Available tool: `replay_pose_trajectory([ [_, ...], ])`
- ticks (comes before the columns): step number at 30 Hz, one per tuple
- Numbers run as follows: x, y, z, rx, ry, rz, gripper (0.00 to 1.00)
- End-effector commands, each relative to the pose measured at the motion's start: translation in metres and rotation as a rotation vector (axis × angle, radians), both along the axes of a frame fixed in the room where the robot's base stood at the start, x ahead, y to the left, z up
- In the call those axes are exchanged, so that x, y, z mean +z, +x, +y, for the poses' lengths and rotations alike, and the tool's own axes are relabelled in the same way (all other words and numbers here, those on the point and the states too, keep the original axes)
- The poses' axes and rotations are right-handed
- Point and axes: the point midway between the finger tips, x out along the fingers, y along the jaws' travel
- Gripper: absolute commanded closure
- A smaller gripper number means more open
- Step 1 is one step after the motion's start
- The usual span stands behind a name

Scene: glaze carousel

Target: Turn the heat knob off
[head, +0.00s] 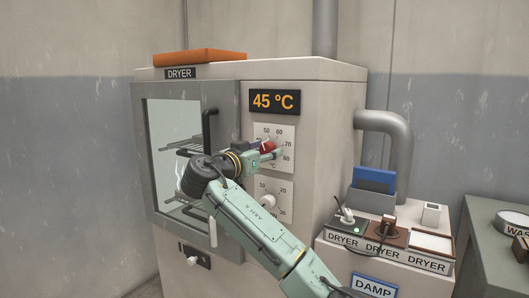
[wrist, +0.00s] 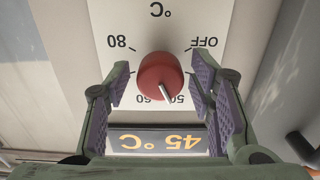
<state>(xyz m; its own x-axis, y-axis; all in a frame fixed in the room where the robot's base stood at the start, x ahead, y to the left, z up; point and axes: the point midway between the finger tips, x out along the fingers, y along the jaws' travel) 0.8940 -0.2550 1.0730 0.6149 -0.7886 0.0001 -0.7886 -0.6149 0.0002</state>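The red heat knob (head: 268,146) is on a white dial plate on the dryer's front, under a display (head: 274,102) reading 45 °C. In the wrist view, upside down, the knob (wrist: 158,76) has a white pointer line toward the 50 mark. The OFF mark (wrist: 204,43) and the 80 mark (wrist: 118,42) show on the dial. My gripper (head: 270,154) is at the dial. In the wrist view my gripper (wrist: 158,66) is open, with one finger on each side of the knob and a gap on both sides.
The dryer's glass door (head: 180,150) is left of the dial. A white knob (head: 267,201) on a second dial sits below, and a small switch panel (head: 195,257) lower left. A grey pipe (head: 390,130) and labelled trays (head: 385,240) are at right.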

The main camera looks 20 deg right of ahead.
Motion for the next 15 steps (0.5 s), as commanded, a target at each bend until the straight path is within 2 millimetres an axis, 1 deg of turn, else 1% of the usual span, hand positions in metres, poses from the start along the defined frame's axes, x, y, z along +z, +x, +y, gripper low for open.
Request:
replay_pose_trajectory([
  [1,-0.0001,-0.0001,0.0001,0.0,0.0,0.0,0.56],
  [2,-0.0001,0.0,0.0001,0.0,0.0,0.0,0.58],
  [15,-0.0001,-0.0001,0.0002,0.0,0.0,0.0,0.88],
])
